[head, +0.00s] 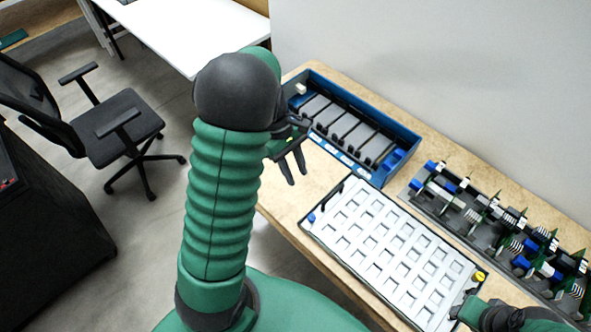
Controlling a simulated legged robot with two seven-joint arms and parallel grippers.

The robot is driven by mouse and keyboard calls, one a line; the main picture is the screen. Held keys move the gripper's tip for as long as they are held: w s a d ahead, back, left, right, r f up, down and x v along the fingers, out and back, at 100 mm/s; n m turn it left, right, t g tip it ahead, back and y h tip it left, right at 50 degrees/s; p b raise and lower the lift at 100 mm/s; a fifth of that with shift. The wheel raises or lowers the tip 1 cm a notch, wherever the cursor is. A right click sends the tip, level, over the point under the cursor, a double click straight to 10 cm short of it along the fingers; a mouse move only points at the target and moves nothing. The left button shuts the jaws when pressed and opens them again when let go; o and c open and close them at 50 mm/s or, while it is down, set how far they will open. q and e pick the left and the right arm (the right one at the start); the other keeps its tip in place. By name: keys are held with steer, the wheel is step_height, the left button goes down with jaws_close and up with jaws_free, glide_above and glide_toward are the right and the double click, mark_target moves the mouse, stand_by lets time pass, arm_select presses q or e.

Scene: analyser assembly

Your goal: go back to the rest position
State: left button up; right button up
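My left arm rises through the middle of the head view, and my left gripper (297,178) hangs near the front left edge of the table, in front of the blue bin. Its two dark fingers point down with a narrow gap between them and nothing visible in it. My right gripper (470,312) is at the bottom right, by the near right corner of the white tray. Its fingers are small and partly cut off, so I cannot tell its opening or whether it touches the tray.
The wooden table (287,222) carries a blue bin (405,160) of grey parts, a white tray (345,205) with square pockets, and a grey rack (440,207) of boards at right. A wall stands behind. A black office chair (115,112) and a white desk (190,35) stand left.

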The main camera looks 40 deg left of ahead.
arm_select(q)
steer(key=s+d+m+t+y, duration=0.3)
steer(key=d+m, duration=0.8)
steer(key=m, duration=0.6)
steer(key=shift+s+d+y, duration=0.15)
steer(key=shift+s+y, duration=0.65)
steer(key=shift+s, duration=0.4)
arm_select(e)
steer(key=shift+s+a, duration=0.1)
steer(key=shift+a, duration=0.1)
arm_select(q)
steer(key=shift+d, duration=0.1)
arm_select(e)
steer(key=shift+d, duration=0.1)
arm_select(q)
steer(key=shift+w+d, duration=0.1)
steer(key=shift+d, duration=0.15)
arm_select(e)
steer(key=shift+d, duration=0.25)
arm_select(q)
steer(key=shift+a+f, duration=0.1)
steer(key=shift+a, duration=0.15)
arm_select(e)
steer(key=shift+a, duration=0.25)
arm_select(q)
steer(key=shift+d, duration=0.15)
arm_select(e)
steer(key=shift+d, duration=0.15)
